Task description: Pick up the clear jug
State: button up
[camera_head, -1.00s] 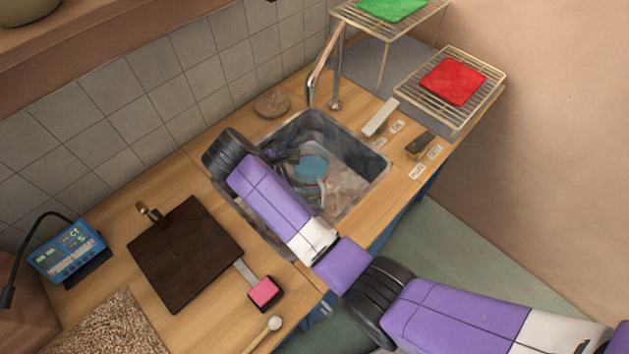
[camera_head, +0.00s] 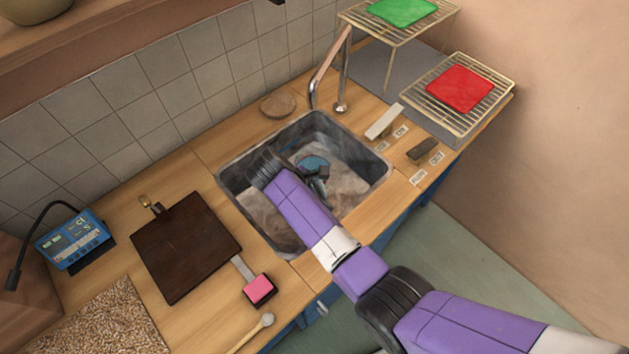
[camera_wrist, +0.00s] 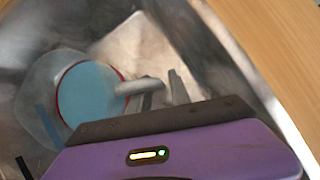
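The clear jug (camera_head: 313,163) is in the sink, partly hidden by my gripper in the head view. In the wrist view the clear jug (camera_wrist: 90,92) shows a blue round face with a red rim, and its pale handle (camera_wrist: 130,87) points right toward my fingers. My gripper (camera_head: 319,182) is down in the sink beside the jug. In the wrist view my gripper (camera_wrist: 164,92) has its two dark fingers apart, with the handle's end appearing between them. I cannot tell whether they touch it.
The metal sink (camera_head: 372,187) surrounds my gripper with its walls. A tap (camera_head: 341,80) stands behind it. A dark board (camera_head: 186,247) and a pink-ended tool (camera_head: 259,289) lie left; a wire rack (camera_head: 425,93) with a red cloth (camera_head: 460,89) stands right.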

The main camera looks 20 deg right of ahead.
jog(key=shift+d+f, duration=0.1)
jog(key=shift+f, duration=0.1)
grip_shut()
dwell(1.2)
jog(key=shift+w+r, duration=0.1)
jog(key=shift+r, duration=0.05)
